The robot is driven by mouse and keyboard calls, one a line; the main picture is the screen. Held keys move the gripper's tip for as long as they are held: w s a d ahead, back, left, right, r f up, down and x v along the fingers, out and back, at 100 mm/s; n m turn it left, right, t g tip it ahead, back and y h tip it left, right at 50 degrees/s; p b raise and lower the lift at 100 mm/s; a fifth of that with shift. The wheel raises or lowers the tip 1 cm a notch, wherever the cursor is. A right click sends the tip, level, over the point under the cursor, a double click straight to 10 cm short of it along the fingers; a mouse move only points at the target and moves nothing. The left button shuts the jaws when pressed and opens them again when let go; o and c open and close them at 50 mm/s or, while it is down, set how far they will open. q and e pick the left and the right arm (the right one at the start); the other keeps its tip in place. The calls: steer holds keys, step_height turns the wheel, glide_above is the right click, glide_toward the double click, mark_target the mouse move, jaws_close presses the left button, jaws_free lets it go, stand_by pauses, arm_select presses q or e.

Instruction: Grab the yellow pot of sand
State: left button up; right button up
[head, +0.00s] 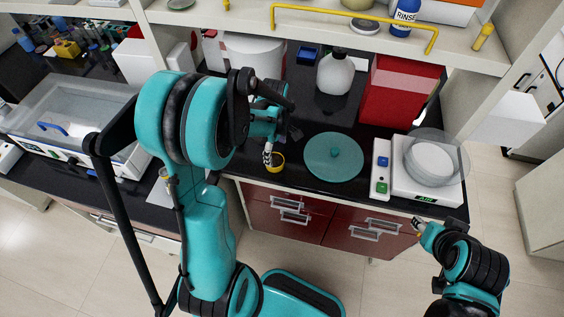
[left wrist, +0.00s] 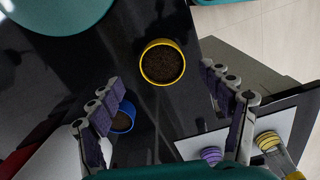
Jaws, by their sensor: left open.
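The yellow pot (head: 277,165) stands on the black bench top near its front edge in the head view, partly hidden by my left gripper (head: 268,150). In the left wrist view the yellow pot (left wrist: 147,46) is round and holds dark brown grains. My left gripper (left wrist: 163,76) is open there, its two fingers apart, with the pot beyond and between the fingertips. I cannot see a finger touching it. A blue pot (left wrist: 123,121) with dark content is partly hidden by the left-hand finger. My right gripper (head: 419,227) is in front of the drawers, its jaws too small to judge.
A teal disc (head: 333,157) lies right of the yellow pot. A yellow rail (head: 350,17) runs along the shelf above. Banded containers (left wrist: 268,141) show lower right in the wrist view.

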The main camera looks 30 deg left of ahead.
mark_target(276, 160)
arm_select(q)
step_height(276, 160, down, 6)
steer(key=shift+s+f+b, duration=0.1)
steer(key=shift+f+b, duration=0.05)
steer(key=shift+b, duration=0.6)
steer(key=c, duration=1.3)
